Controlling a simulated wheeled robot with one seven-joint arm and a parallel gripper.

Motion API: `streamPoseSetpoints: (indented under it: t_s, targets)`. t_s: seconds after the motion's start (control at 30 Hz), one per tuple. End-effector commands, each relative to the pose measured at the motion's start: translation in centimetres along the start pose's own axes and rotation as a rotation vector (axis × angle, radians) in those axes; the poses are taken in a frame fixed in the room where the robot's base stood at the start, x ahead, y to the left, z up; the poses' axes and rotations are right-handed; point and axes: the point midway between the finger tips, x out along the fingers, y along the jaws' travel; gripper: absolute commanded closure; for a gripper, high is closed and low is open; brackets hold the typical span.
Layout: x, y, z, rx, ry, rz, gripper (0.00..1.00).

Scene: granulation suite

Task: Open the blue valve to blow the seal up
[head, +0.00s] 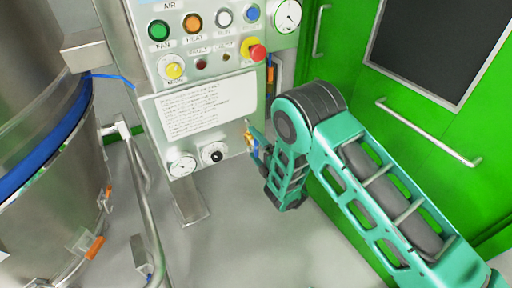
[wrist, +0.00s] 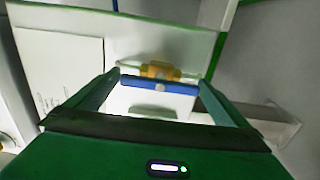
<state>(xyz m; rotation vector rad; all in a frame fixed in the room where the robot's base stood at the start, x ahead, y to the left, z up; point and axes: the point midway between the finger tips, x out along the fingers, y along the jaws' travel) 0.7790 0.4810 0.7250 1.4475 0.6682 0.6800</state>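The blue valve shows in the wrist view as a flat blue lever (wrist: 150,85) lying crosswise in front of a brass body (wrist: 160,70) on the pale panel. My gripper (wrist: 162,80) is open, with a fingertip close to each end of the lever; I cannot tell whether they touch it. In the head view my gripper (head: 258,143) is at the panel's lower right edge and partly hides the brass and blue valve. A blue seal band (head: 45,142) runs around the steel vessel at the left.
The control panel (head: 205,108) carries buttons, a red emergency stop (head: 257,52), a text plate and gauges (head: 182,167). Green doors with handles (head: 430,133) stand close on the right. Steel pipes (head: 145,205) stand between vessel and panel.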

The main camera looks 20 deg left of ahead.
Motion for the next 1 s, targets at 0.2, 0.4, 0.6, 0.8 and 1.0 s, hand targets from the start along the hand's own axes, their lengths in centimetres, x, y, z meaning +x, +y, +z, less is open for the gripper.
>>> streamPoseSetpoints:
  t_s: [0.2, 0.4, 0.6, 0.8, 1.0]
  targets:
    - [-0.5, -0.1, 0.1, 0.002, -0.001, -0.002, 0.0]
    - [-2.5, 0.0, 0.2, 0.005, -0.003, -0.002, 0.0]
    - [-5.2, 0.0, 0.3, 0.005, -0.003, -0.002, 0.0]
    - [-8.0, -0.1, 0.3, 0.004, -0.003, -0.003, 0.0]
    - [-10.1, -0.1, 0.2, 0.002, 0.0, -0.002, 0.0]
